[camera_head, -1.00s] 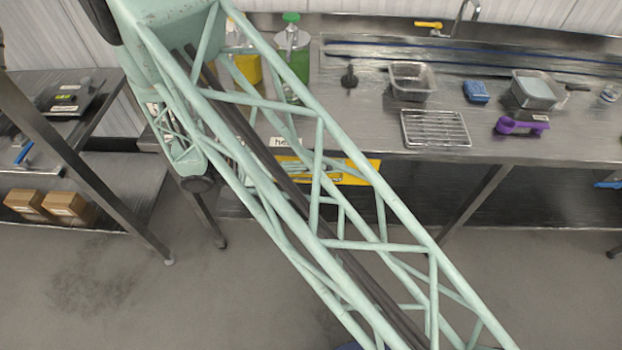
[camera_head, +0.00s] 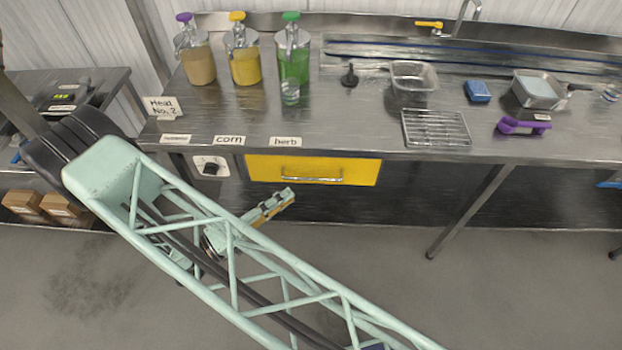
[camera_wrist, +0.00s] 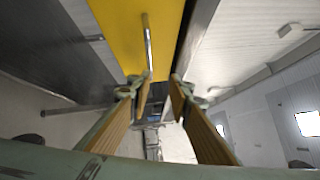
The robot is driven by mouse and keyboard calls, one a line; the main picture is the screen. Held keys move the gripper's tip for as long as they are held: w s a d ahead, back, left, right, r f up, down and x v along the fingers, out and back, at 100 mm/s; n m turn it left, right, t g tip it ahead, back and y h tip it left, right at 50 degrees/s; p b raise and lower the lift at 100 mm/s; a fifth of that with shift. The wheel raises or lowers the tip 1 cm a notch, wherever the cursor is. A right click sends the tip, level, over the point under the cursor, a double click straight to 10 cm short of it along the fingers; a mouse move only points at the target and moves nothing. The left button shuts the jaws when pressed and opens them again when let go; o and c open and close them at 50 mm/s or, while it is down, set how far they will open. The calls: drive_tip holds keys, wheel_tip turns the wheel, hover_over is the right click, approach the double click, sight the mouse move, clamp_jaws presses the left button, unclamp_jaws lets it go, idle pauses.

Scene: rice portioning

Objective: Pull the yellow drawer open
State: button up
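The yellow drawer (camera_head: 362,172) is shut under the steel counter, its front flush below the counter edge. Its metal bar handle (camera_head: 312,180) runs across the front. In the wrist view the yellow front (camera_wrist: 115,25) fills the top middle, and the handle (camera_wrist: 148,50) stands out from it beyond the fingers. My gripper (camera_head: 288,194) is just below and in front of the drawer, left of the handle's middle. In the wrist view my gripper (camera_wrist: 161,88) has its two tan-padded fingers apart with nothing held between them. The handle looks clear of the fingers.
Three pump dispensers (camera_head: 245,65) stand on the counter above. A dial panel (camera_head: 210,166) is left of the drawer. A wire rack (camera_head: 436,128), a steel pan (camera_head: 412,78) and a purple tool (camera_head: 522,126) lie to the right. The floor before the drawer is open.

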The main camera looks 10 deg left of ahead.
sight(311, 178)
drive_tip(key=a+f+n, duration=0.1)
drive_tip(key=s+a+f+n+t+y, duration=0.1)
drive_tip(key=shift+s+f, duration=0.15)
drive_tip(key=shift+f, duration=0.25)
drive_tip(key=shift+d, duration=0.2)
drive_tip(key=shift+b+x, duration=0.5)
drive_tip(key=shift+x, duration=6.3)
drive_tip(key=shift+a+r, duration=0.1)
clamp_jaws()
